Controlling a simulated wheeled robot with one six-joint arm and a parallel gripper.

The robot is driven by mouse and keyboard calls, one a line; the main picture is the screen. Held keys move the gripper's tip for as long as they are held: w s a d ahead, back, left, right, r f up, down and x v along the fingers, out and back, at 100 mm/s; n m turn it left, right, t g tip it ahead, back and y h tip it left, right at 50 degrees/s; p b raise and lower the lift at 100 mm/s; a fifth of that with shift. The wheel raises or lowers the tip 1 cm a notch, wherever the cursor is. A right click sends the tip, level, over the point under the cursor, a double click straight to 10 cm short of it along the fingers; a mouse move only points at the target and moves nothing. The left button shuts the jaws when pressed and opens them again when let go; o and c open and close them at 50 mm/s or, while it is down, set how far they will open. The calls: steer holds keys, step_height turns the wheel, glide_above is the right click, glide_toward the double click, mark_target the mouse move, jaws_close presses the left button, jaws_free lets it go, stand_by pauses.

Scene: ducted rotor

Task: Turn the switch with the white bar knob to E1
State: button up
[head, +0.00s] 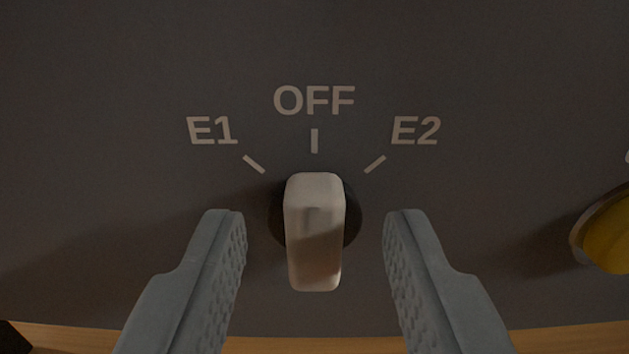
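The white bar knob (315,235) sits on a dark round base on the grey panel, in the middle of the head view. Its bar stands vertical, in line with the OFF mark (314,140) above it. The E1 label (210,131) and its tick are at the upper left, and the E2 label (415,131) and its tick are at the upper right. My gripper (315,226) is open, with one finger left and one finger right of the knob. A clear gap shows between each finger and the knob.
A yellow round part with a dark rim (606,235) sticks out at the right edge, partly cut off. A wooden surface (290,338) runs along the bottom. A small dark object (14,337) shows at the lower left corner. The panel left of the knob is bare.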

steer(key=shift+w, duration=0.6)
jaws_close()
steer(key=shift+n, duration=0.4)
steer(key=n, duration=0.3)
steer(key=shift+a+n, duration=0.25)
steer(key=shift+n, duration=0.05)
steer(key=shift+a+f+n, duration=0.1)
steer(key=shift+n, duration=1)
steer(key=shift+a+f+n, duration=0.1)
steer(key=shift+n, duration=1)
